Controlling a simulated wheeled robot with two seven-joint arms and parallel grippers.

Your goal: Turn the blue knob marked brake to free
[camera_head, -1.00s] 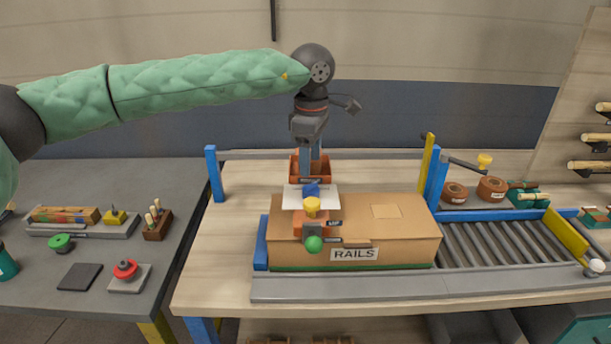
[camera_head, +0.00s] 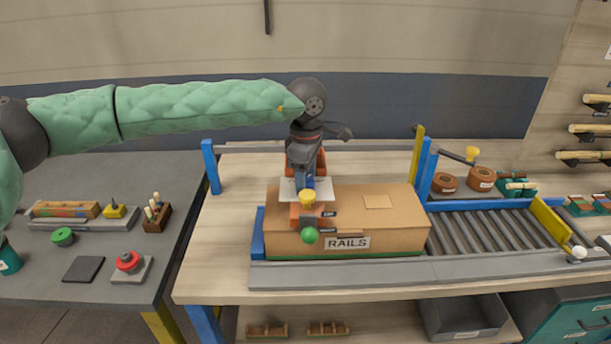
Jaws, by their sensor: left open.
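The blue knob (camera_head: 309,183) sits on a small white-backed panel (camera_head: 289,188), behind a yellow knob (camera_head: 307,196) and a green knob (camera_head: 310,235). My left gripper (camera_head: 308,180) points down right at the blue knob, and its fingers partly cover it. The gripper is open; whether the fingers touch the knob I cannot tell. The knob's marking and its setting are too small or hidden to read. My right gripper is not in view.
A grey side table (camera_head: 110,180) with small parts stands at left.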

